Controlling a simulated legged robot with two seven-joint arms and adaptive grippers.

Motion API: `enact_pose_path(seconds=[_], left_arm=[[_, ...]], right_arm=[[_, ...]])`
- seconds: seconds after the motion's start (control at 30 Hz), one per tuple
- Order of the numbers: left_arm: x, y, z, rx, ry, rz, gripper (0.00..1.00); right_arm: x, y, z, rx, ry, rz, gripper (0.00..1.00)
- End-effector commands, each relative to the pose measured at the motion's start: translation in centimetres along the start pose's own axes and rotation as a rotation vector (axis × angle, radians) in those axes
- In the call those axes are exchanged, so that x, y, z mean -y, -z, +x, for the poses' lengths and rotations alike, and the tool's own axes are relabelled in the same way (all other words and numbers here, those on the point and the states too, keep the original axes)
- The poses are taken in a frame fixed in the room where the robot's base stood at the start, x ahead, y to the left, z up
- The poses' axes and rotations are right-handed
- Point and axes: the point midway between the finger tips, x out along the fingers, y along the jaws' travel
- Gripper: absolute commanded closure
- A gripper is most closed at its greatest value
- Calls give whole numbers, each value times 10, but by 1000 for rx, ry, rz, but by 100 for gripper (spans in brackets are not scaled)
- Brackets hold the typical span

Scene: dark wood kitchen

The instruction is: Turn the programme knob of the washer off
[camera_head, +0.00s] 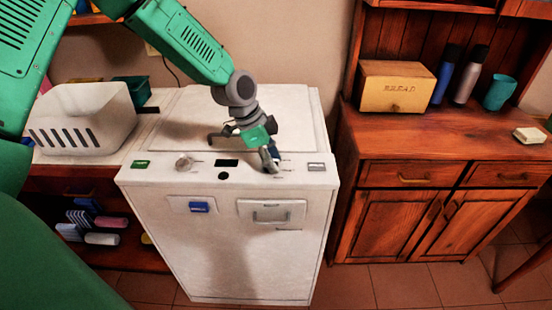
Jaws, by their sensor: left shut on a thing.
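The white washer (218,245) stands upright in the middle, with a control strip along the front of its top. A round grey knob (184,162) with small marks sits on the left part of the strip. My left gripper (270,161) reaches down from above to the right part of the strip. It is shut on the programme knob there, which the fingers almost wholly hide. Small printed marks show beside the fingertips. I cannot tell which way that knob points. My right gripper is not in view.
A dark display (227,163) and a black round button (223,176) lie left of the fingers. A white basket (83,118) stands on the left. A wooden cabinet (436,133) with a bread box (397,87) stands on the right. The washer's lid is clear apart from my arm.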

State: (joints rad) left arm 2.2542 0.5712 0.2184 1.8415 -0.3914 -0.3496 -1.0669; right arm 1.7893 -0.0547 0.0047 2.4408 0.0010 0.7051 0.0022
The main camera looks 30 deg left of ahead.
Motion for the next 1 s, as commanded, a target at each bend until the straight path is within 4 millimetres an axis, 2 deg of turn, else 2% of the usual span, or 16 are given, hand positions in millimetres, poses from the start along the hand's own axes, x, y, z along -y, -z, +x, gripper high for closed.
enact_pose_path(seconds=[0.07,1.0], left_arm=[[-1,-6,-1,11,15,-50,97],[-6,-7,0,21,350,-861,97]], right_arm=[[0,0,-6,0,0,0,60],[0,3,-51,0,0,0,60]])
